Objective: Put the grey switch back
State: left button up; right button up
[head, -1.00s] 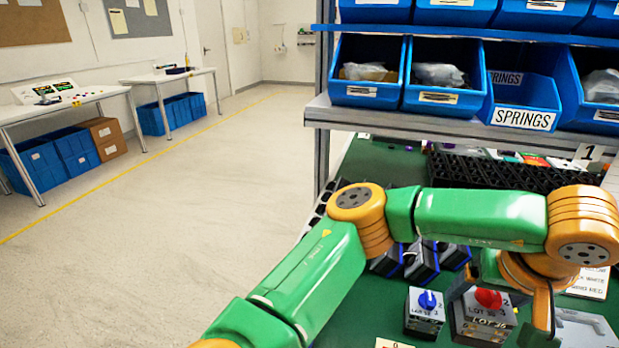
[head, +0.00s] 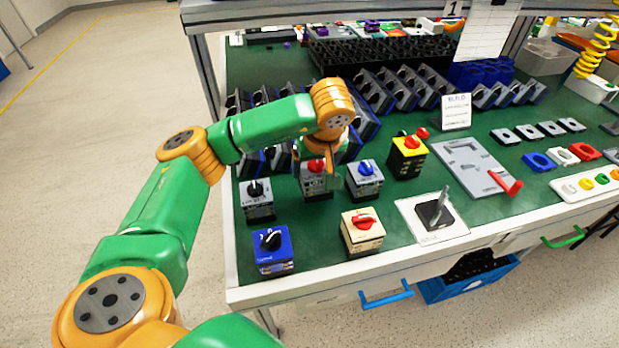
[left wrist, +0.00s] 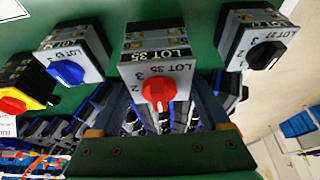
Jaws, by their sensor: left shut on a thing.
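The grey switch with a red knob (head: 315,182) is between a grey switch with a black knob (head: 257,203) and one with a blue knob (head: 365,180). My left gripper (head: 326,168) is over it, partly hiding its top and back. In the left wrist view the red-knob switch (left wrist: 156,72), marked LOT 35, is upright between the fingers. The blue-knob switch (left wrist: 70,58) and black-knob switch (left wrist: 255,45) stand apart on either side. I cannot tell whether the held switch touches the green table top (head: 420,185). My right gripper is not in view.
In front stand a blue switch (head: 272,250) and a cream switch (head: 362,233). A yellow switch (head: 407,158) is to the right, near a lever on a white plate (head: 412,216). Rows of dark slanted parts (head: 395,88) lie behind. Green surface is bare around the switches.

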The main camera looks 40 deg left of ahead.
aim_at(316, 164)
pick_arm(q)
jog(key=f, duration=0.4)
jog(key=shift+a+p, duration=0.4)
jog(key=shift+f, duration=0.25)
jog(key=o, duration=1.4)
jog(key=shift+r, duration=0.1)
jog(key=shift+o, duration=0.2)
jog(key=shift+r, duration=0.1)
jog(key=v, duration=0.6)
jog(key=shift+d+r+b, duration=0.15)
jog(key=shift+r+b, duration=0.15)
jog(key=p+v, duration=0.1)
jog(key=v, duration=0.4)
jog(key=shift+s+r+p, duration=0.2)
jog(key=shift+r+p, duration=0.05)
jog(key=shift+p, duration=0.15)
jog(key=shift+f, duration=0.15)
